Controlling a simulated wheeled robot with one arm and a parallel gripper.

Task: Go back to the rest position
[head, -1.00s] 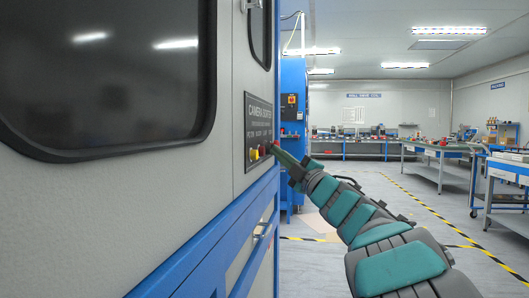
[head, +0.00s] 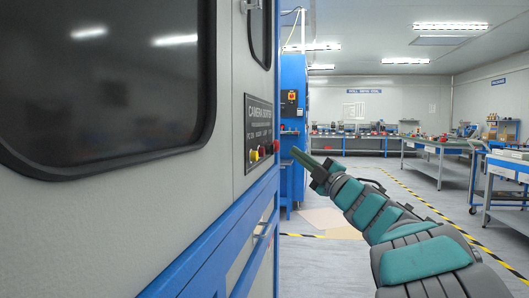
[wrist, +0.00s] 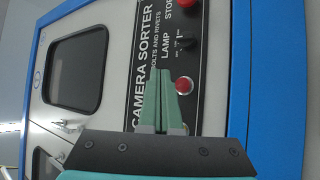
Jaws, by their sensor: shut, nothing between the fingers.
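My gripper (head: 297,152) is shut and empty, held in the air just right of the camera sorter's control panel, apart from it. In the wrist view the green fingers (wrist: 160,76) are together, in front of the sorter's black panel (wrist: 163,40). The panel carries a LAMP switch (wrist: 188,42), a lit-looking red button (wrist: 184,86) and a red STOP button (wrist: 187,3). In the head view the panel (head: 258,130) sits on the grey machine wall, with yellow and red buttons (head: 262,151) along its lower edge.
The sorter cabinet (head: 110,215) with its dark window (head: 100,75) fills the left. A door handle (head: 265,228) sticks out below the panel. Workbenches (head: 435,165) and a cart (head: 500,180) stand at the right. The marked floor between is clear.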

